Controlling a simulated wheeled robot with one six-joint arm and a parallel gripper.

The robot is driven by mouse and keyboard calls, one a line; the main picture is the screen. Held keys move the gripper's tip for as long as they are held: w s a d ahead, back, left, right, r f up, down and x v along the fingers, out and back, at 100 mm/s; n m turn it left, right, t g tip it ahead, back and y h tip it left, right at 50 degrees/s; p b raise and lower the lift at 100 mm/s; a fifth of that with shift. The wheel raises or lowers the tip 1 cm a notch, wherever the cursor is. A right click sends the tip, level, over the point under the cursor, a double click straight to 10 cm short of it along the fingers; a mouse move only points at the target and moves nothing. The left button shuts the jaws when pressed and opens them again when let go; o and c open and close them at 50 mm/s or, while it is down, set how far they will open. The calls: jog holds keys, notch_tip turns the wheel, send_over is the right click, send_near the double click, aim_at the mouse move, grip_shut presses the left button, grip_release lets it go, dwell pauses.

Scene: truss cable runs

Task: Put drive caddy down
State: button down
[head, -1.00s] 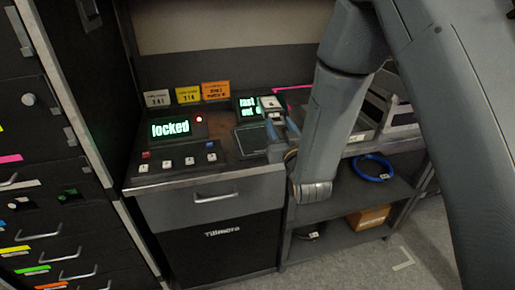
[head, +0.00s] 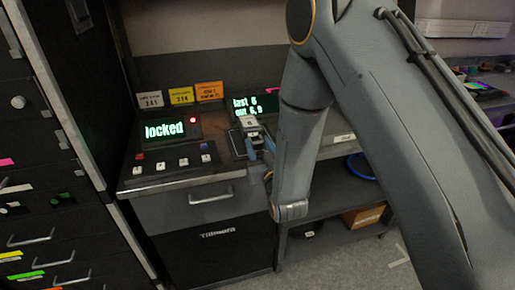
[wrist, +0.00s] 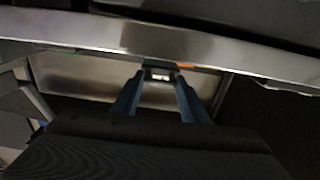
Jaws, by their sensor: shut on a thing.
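The drive caddy (head: 249,123) is a small light grey block with a dark mark on its top. It is held upright at the counter, in front of the right-hand display. My gripper (head: 258,151) is shut on it, with a blue finger on its near side. In the wrist view the two blue fingers of my gripper (wrist: 160,92) reach forward, and a small part of the caddy (wrist: 159,75) shows between their tips. A dark square recess or pad (head: 238,144) lies under the caddy. Whether the caddy touches it I cannot tell.
The counter (head: 165,184) carries a "locked" display (head: 164,131) with a red light, several buttons and label cards (head: 181,97). A drawer with a handle (head: 210,197) is below. Shelves with a blue cable coil (head: 360,167) and a cardboard box (head: 363,215) stand to the right.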

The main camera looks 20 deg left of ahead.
jog(key=shift+f, duration=0.75)
jog(key=shift+f, duration=0.4)
jog(key=shift+f+b, duration=0.2)
jog(key=shift+b, duration=0.15)
jog(key=c, duration=1)
grip_release()
jog(key=shift+c, duration=0.2)
